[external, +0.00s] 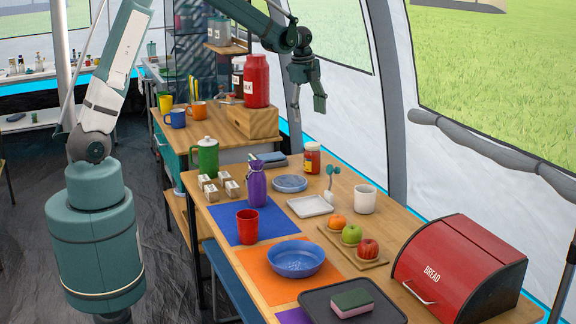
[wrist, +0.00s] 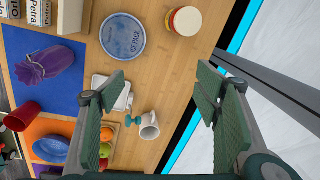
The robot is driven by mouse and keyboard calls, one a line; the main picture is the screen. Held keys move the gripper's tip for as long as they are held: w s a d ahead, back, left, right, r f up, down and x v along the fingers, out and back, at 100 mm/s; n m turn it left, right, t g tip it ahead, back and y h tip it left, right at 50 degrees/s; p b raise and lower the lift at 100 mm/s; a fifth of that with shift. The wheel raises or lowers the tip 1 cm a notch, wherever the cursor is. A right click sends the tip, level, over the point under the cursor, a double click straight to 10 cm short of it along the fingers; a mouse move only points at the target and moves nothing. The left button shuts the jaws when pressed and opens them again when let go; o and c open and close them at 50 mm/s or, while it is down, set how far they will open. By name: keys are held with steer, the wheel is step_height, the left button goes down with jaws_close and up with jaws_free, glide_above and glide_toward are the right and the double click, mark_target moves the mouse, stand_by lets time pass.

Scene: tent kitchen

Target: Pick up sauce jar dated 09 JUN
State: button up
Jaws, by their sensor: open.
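A small jar (external: 312,160) with red contents and a yellow and white label stands upright near the table's far edge. It also shows in the wrist view (wrist: 184,20), top centre, with its pale lid towards me. No date is readable, so I cannot tell whether it is the 09 JUN jar. My gripper (external: 308,104) is open and empty, above the table's far edge, higher than the jar and apart from it. In the wrist view, its two fingers (wrist: 157,92) stand wide apart.
A round blue ice pack (wrist: 123,35) lies beside the jar. A white tray (external: 300,207), utensils (external: 329,184) and a white mug (external: 364,199) are nearby. A purple bag (external: 256,188) and green pot (external: 204,158) stand left. The tent wall rises behind the table.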

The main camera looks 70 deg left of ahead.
mark_target(313, 144)
steer(key=w+a+f+m, duration=0.1)
steer(key=w+a+f, duration=0.1)
steer(key=f, duration=0.3)
steer(key=w+a+f+m+g, duration=0.1)
steer(key=w+a+f+m, duration=0.1)
steer(key=a+f, duration=0.2)
steer(key=w+a+f+m, duration=0.1)
steer(key=w+a+f, duration=0.2)
steer(key=f, duration=0.4)
steer(key=shift+a+f+g, duration=0.15)
steer(key=shift+a+g, duration=0.15)
steer(key=shift+a, duration=0.15)
steer(key=shift+f, duration=1.3)
steer(key=shift+s+f+b, duration=0.15)
steer(key=shift+f+b, duration=0.35)
steer(key=shift+f, duration=2.15)
steer(key=c, duration=1.4)
steer(key=shift+r, duration=0.15)
